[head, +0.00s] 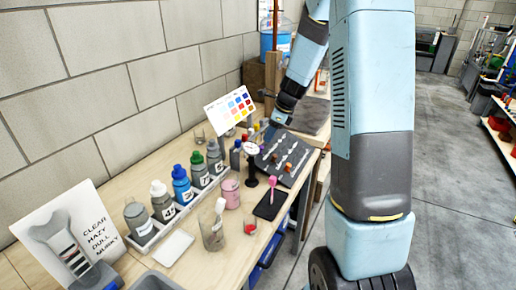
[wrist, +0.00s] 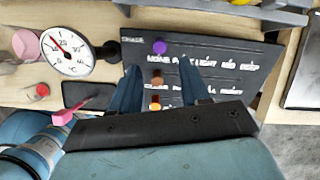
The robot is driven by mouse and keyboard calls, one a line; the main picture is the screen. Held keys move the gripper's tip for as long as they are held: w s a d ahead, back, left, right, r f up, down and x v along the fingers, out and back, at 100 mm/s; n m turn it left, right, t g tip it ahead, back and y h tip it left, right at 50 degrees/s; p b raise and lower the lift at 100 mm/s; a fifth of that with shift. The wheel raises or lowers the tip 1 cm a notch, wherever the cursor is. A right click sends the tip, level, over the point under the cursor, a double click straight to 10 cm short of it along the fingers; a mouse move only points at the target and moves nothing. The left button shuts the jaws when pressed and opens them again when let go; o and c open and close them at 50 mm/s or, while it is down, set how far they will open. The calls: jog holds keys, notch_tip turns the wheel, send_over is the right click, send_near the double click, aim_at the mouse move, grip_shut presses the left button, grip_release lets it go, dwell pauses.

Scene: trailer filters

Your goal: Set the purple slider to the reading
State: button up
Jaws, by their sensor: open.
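The purple slider knob (wrist: 159,46) is on a dark panel (wrist: 222,52) in the wrist view. It sits toward the left end of its row, above a label that seems to read NONE, with LIGHT, MID and DEEP further right. A white round dial (wrist: 67,50) with a red needle pointing up-left stands left of the panel; its exact reading is too small to tell. My gripper (wrist: 160,82) is open, its fingers below the purple knob and on either side of a brown knob (wrist: 156,78). My gripper (head: 272,124) is above the panel's far end in the head view.
An orange knob (wrist: 155,104) lies lower on the panel. Left of the panel are a black pad (head: 270,204) with a pink-headed tool and a pink cup (head: 231,192). Several bottles stand in a rack (head: 145,240) by the wall. A colour chart (head: 230,108) stands behind.

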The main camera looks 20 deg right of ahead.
aim_at(262, 147)
jog(key=x, duration=0.8)
jog(key=shift+f, duration=0.15)
grip_shut()
dwell(0.5)
